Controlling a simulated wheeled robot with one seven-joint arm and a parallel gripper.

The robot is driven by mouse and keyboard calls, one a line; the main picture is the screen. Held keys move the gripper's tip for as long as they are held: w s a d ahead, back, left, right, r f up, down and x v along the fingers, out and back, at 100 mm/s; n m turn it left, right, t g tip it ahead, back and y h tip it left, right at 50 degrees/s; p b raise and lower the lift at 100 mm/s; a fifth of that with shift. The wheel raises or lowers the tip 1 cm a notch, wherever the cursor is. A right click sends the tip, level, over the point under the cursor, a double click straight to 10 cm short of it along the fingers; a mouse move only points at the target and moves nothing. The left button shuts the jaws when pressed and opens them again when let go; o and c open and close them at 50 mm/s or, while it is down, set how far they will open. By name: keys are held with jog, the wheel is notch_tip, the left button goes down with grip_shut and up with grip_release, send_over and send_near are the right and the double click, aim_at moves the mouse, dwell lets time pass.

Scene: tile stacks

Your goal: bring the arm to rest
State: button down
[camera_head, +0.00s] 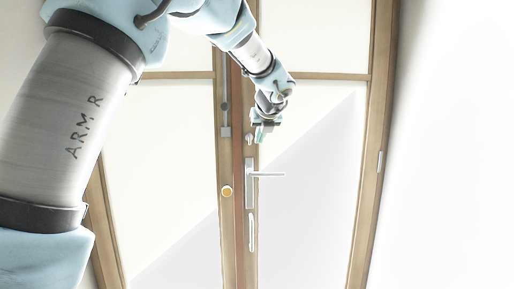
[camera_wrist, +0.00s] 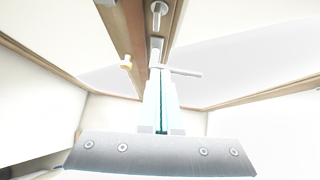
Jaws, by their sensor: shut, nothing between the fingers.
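My gripper (camera_head: 260,138) is at the end of my raised arm, in front of the wooden door frame and a little above the door handle (camera_head: 268,174) in the head view. In the wrist view the pale green fingers of my gripper (camera_wrist: 160,105) lie side by side, shut with nothing between them. The handle also shows in the wrist view (camera_wrist: 182,71), just beyond the fingertips. Whether the fingers touch anything on the door cannot be told.
A wooden-framed double door (camera_head: 374,150) with pale panels stands ahead. A round brass knob (camera_head: 227,191) is left of the handle plate (camera_head: 249,185). A bolt (camera_head: 225,130) is higher up. White wall (camera_head: 455,150) fills the right side.

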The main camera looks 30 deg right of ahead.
jog(key=a+f+n+g+y, duration=0.1)
jog(key=a+f+n, duration=0.4)
jog(key=a, duration=0.4)
jog(key=a+f+n+g+y, duration=0.1)
jog(key=a+f+n+g, duration=0.15)
jog(key=a+n, duration=0.55)
jog(key=a+f+n+g+y, duration=0.1)
jog(key=a+f+n, duration=0.3)
jog(key=a, duration=0.6)
jog(key=s+a+f+n+g, duration=0.1)
jog(key=s+a+f+n, duration=0.3)
jog(key=s+a+n, duration=0.4)
jog(key=s+a+f+n+g, duration=0.2)
jog(key=s+a+f+n, duration=0.3)
jog(key=n, duration=0.8)
jog(key=s+a, duration=0.3)
jog(key=a, duration=0.2)
jog(key=shift+s+a+h, duration=0.15)
jog(key=shift+a+h, duration=0.15)
jog(key=shift+a, duration=0.1)
jog(key=shift+f, duration=0.1)
